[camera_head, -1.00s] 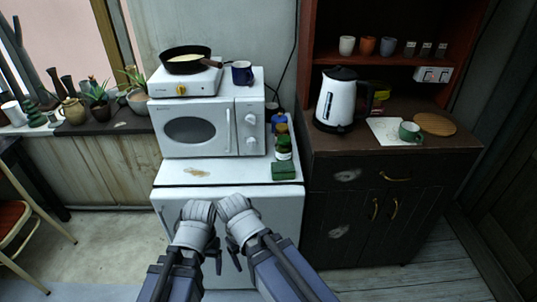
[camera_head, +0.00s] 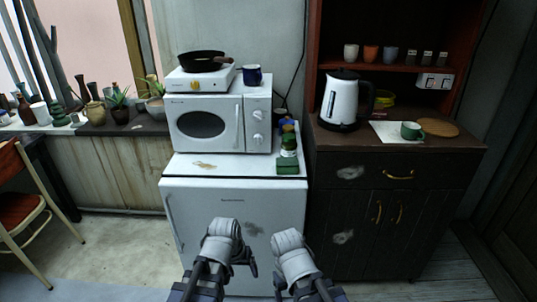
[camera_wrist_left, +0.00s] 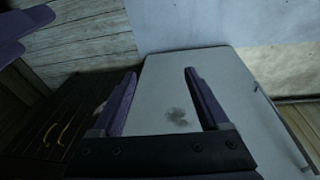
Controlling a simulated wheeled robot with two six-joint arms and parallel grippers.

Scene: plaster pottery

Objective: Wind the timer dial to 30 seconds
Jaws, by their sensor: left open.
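A white microwave (camera_head: 214,121) stands on a low white fridge (camera_head: 235,208). Its front panel at the right carries two round white dials, an upper dial (camera_head: 257,115) and a lower dial (camera_head: 257,139). Their markings are too small to read, and I cannot tell which is the timer. My left gripper (camera_head: 225,248) is low in front of the fridge, well below the dials. In the left wrist view its two fingers (camera_wrist_left: 158,88) are apart with nothing between them. My right gripper (camera_head: 292,262) is beside it, apart from the dials; its jaws are not clear.
A hotplate (camera_head: 198,82) with a black pan (camera_head: 201,61) and a blue mug (camera_head: 252,75) stand on the microwave. Green items (camera_head: 288,165) stand right of it on the fridge. A dark cabinet (camera_head: 365,215) is at the right.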

